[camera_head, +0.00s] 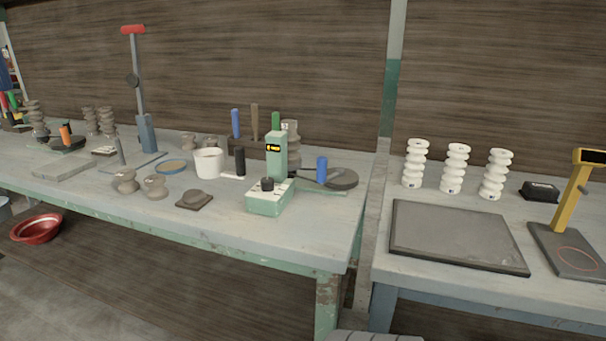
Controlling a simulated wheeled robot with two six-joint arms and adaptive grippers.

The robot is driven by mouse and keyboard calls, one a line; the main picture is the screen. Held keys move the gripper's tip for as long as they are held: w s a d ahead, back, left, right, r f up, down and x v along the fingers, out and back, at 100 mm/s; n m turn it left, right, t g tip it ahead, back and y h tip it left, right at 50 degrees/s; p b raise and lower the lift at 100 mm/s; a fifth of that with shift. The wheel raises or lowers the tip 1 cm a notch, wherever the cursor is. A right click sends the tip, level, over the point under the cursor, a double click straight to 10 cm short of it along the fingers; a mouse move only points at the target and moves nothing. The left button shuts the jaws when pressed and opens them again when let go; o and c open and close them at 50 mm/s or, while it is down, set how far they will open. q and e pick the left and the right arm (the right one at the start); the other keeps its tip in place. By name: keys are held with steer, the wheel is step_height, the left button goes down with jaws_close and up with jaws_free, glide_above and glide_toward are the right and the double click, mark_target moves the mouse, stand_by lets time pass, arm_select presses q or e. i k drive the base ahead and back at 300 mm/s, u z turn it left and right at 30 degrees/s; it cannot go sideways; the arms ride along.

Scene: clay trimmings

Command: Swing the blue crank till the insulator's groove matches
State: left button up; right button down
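The blue crank handle (322,169) stands upright at the right end of the left bench. It is beside a dark round disc (343,179). A grey-brown ribbed insulator (292,132) stands behind the green post (277,156) of a small device, which hides much of it. Its groove and any matching mark are too small to tell. Another blue handle (236,123) rises from a dark block behind the white cup. Neither of my grippers is in view.
A white cup (208,162), a green box with a black knob (268,204) and squat clay pieces (125,182) crowd the left bench. On the right bench stand three white insulators (456,168), a grey mat (455,238) and a yellow stand (571,196). A gap separates the benches.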

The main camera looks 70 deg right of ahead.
mark_target(343, 179)
steer(key=k, duration=1.2)
steer(key=z, duration=1.3)
